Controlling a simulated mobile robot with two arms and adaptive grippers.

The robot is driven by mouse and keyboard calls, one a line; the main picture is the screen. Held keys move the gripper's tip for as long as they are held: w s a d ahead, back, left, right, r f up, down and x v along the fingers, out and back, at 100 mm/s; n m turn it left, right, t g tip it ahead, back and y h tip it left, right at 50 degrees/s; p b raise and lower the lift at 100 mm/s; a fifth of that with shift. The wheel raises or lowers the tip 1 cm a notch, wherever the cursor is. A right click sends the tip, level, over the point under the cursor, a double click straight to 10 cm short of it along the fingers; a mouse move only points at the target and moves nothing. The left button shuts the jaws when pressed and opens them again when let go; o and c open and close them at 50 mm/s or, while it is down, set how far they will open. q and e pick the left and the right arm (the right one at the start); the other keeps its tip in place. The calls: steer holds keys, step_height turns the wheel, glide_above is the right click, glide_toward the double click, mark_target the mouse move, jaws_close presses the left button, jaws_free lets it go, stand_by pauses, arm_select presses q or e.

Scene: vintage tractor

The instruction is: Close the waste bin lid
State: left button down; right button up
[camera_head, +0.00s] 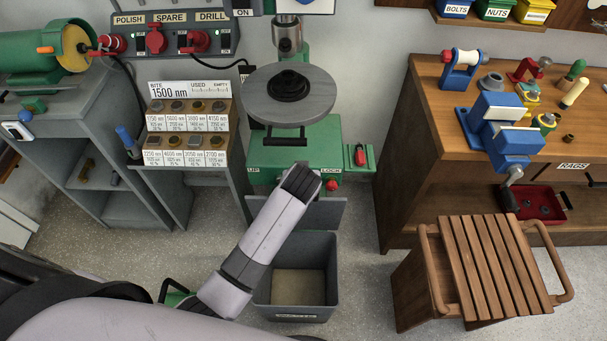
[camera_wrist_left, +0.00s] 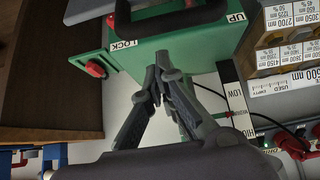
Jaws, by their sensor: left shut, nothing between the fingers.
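The grey waste bin (camera_head: 328,292) stands on the floor below the green drill press, with its mouth open and its bare inside showing. Its dark grey lid (camera_head: 327,214) is raised at the bin's back edge; my left arm hides its left part. My left gripper (camera_head: 303,180) reaches over the bin and lid to just in front of the press's green base. In the left wrist view its fingers (camera_wrist_left: 164,58) are together and empty, close to the green base, with no bin or lid visible. My right gripper is not in view.
The drill press (camera_head: 300,150) stands behind the lid, its round table (camera_head: 330,92) above. A slatted wooden stool (camera_head: 495,265) stands to the right, before a wooden workbench (camera_head: 425,135). Grey shelving (camera_head: 100,150) is on the left. Floor is free between bin and stool.

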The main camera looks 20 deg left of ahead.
arm_select(q)
steer(key=x, duration=0.5)
steer(key=shift+w+f, duration=0.15)
steer(key=shift+f, duration=0.05)
